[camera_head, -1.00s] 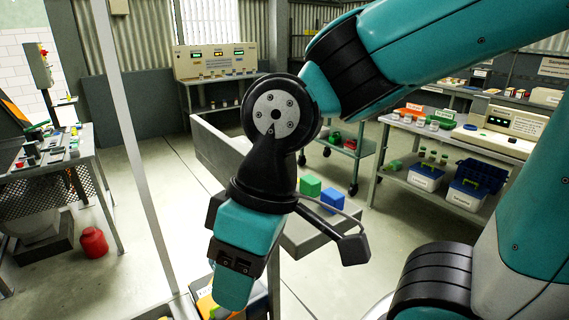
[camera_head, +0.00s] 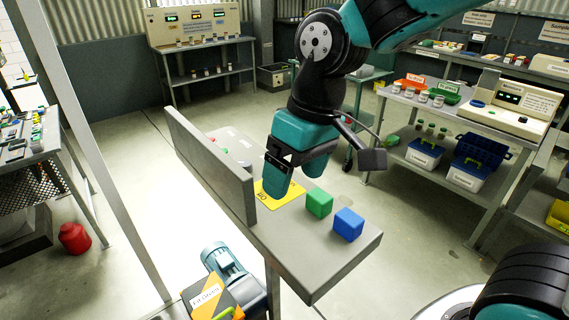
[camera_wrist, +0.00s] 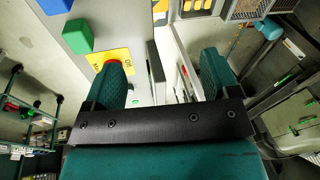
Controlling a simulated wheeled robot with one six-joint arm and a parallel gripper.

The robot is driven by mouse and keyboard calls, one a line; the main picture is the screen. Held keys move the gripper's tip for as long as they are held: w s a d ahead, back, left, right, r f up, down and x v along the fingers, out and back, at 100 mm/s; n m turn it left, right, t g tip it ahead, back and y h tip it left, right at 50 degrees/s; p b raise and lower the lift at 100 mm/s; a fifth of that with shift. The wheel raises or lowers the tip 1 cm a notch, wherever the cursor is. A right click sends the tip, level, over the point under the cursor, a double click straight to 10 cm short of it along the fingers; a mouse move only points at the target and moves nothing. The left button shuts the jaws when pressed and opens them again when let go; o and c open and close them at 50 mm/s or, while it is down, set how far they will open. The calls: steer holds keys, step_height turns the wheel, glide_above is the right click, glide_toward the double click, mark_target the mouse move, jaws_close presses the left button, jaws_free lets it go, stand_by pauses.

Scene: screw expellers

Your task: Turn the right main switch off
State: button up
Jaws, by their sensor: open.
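A yellow switch plate (camera_head: 264,199) with black lettering lies on a grey bench, partly hidden by my gripper in the head view. In the wrist view the plate (camera_wrist: 121,56) shows beside the left finger, with a bit of red knob (camera_wrist: 112,63) at that fingertip. The knob's setting is hidden. My gripper (camera_head: 297,190) points down over the plate. In the wrist view my gripper (camera_wrist: 162,72) is open, with nothing held between its fingers. I cannot tell whether the left finger touches the knob.
A green cube (camera_head: 319,203) and a blue cube (camera_head: 348,225) sit on the bench (camera_head: 315,262) close to the plate. An upright grey panel (camera_head: 208,165) runs along the bench's left side. A motor (camera_head: 226,265) is below.

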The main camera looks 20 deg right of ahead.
steer(key=w+d+m+h+p, duration=0.3)
steer(key=w+p, duration=0.5)
steer(key=w, duration=1.2)
steer(key=shift+m+h, duration=0.3)
steer(key=shift+m, duration=0.2)
steer(key=f+p, duration=0.2)
steer(key=f, duration=0.6)
steer(key=f+p, duration=0.2)
steer(key=f, duration=0.7)
steer(key=shift+w+d+f, duration=0.15)
steer(key=shift+d+f, duration=0.05)
steer(key=c, duration=0.9)
